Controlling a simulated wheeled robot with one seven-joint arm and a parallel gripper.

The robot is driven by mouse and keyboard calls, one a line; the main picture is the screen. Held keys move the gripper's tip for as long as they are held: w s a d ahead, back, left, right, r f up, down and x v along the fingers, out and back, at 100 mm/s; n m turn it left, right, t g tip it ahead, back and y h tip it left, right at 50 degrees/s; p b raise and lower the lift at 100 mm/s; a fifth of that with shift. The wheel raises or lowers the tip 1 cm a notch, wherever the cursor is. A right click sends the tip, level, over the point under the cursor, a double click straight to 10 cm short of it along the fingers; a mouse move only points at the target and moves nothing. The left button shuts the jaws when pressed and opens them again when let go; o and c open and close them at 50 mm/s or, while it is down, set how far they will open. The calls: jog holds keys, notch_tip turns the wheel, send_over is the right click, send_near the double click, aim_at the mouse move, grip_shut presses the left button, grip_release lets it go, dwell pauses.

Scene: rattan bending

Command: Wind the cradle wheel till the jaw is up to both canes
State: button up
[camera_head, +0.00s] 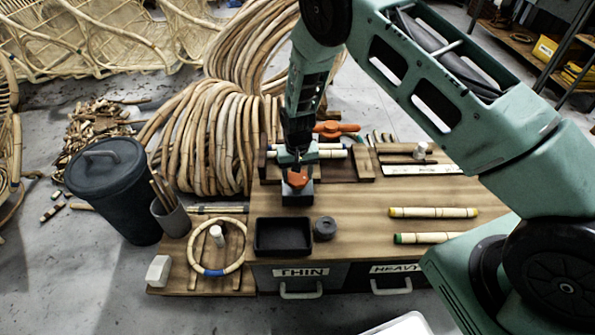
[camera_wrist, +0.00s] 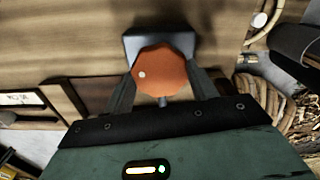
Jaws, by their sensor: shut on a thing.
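The orange cradle wheel (camera_wrist: 166,72) sits on a grey block (camera_wrist: 145,44) in the wrist view, with a small pale dot on its face. It also shows in the head view (camera_head: 297,179) at the front of the cradle. My gripper (camera_wrist: 164,90) is shut on the wheel, one finger on each side. The cradle (camera_head: 362,165) is a dark wooden frame on the bench. Two pale canes (camera_head: 328,154) with coloured ends lie in it, partly hidden behind my arm. The jaw is hidden by my wrist, so its gap to the canes cannot be told.
An orange handle (camera_head: 336,129) stands behind the cradle. A black tray (camera_head: 283,237) and a grey round pot (camera_head: 325,228) are at the bench front. Two banded canes (camera_head: 433,212) lie at right. A cane ring (camera_head: 216,272) lies at left. The middle bench is clear.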

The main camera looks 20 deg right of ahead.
aim_at(297, 177)
jog(key=shift+m, duration=1)
jog(key=o, duration=1)
jog(key=shift+r, duration=0.1)
notch_tip(297, 177, up, 17)
jog(key=p, duration=0.2)
jog(key=shift+r+p, duration=0.15)
jog(key=shift+p, duration=0.25)
